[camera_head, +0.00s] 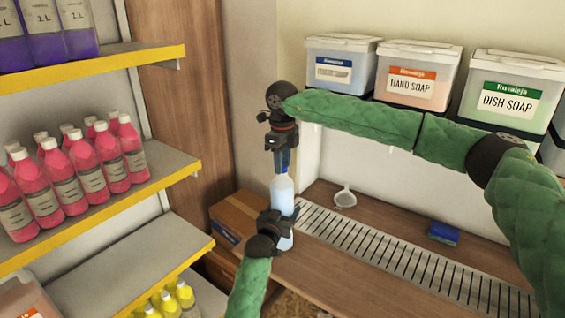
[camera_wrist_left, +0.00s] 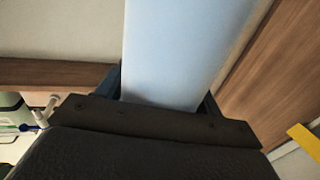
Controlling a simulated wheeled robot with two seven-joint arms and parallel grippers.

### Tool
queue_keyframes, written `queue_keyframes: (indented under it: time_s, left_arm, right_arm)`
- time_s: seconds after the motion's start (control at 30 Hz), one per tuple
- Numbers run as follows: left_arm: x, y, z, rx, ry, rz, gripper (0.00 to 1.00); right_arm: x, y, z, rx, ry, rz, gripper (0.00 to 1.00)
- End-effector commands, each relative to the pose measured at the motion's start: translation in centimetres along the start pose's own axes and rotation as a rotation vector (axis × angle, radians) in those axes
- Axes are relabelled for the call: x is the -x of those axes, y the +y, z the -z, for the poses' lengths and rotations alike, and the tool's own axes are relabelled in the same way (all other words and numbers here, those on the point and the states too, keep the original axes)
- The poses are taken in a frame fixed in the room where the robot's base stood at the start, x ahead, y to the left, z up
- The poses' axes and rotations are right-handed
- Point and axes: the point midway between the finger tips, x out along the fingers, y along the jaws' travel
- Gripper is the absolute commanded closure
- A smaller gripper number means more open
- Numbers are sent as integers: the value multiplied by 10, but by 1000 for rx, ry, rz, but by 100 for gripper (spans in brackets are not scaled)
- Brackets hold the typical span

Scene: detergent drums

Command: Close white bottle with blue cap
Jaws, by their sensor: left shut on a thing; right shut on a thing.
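A white, pale bluish bottle (camera_head: 282,195) stands upright near the middle of the head view, above the front left of the wooden counter. My left gripper (camera_head: 278,222) is shut around its body from the near side. The bottle's pale wall (camera_wrist_left: 182,50) fills the middle of the left wrist view, between the fingers of my left gripper (camera_wrist_left: 164,88). My right gripper (camera_head: 283,165) points straight down over the bottle's top, its fingers shut on the blue cap (camera_head: 283,168). The cap is mostly hidden by the fingers, and I cannot tell whether it touches the neck.
A metal drain grate (camera_head: 380,258) runs along the counter (camera_head: 335,265). A small funnel (camera_head: 345,198) and a blue sponge (camera_head: 444,233) lie near it. A cardboard box (camera_head: 237,215) stands left of the bottle. Shelves with pink bottles (camera_head: 90,165) are at left; soap tubs (camera_head: 418,75) stand behind.

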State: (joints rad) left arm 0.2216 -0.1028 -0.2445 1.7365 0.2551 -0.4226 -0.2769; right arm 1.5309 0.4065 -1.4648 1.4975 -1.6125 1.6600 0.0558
Motion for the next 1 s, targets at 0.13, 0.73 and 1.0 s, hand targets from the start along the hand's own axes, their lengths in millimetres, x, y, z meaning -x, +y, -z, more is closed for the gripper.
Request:
queue_keyframes:
  time_s: [0.13,0.73,1.0]
  left_arm:
    - [0,1,0,-3,1,-1,98]
    - [0,2,0,-3,1,-2,98]
    - [0,2,0,-3,0,-1,98]
  right_arm:
    - [0,0,-1,-212,-3,0,98]
    - [0,-1,-1,-1080,-4,-1,98]
    - [0,-1,-1,-1111,-3,-1,55]
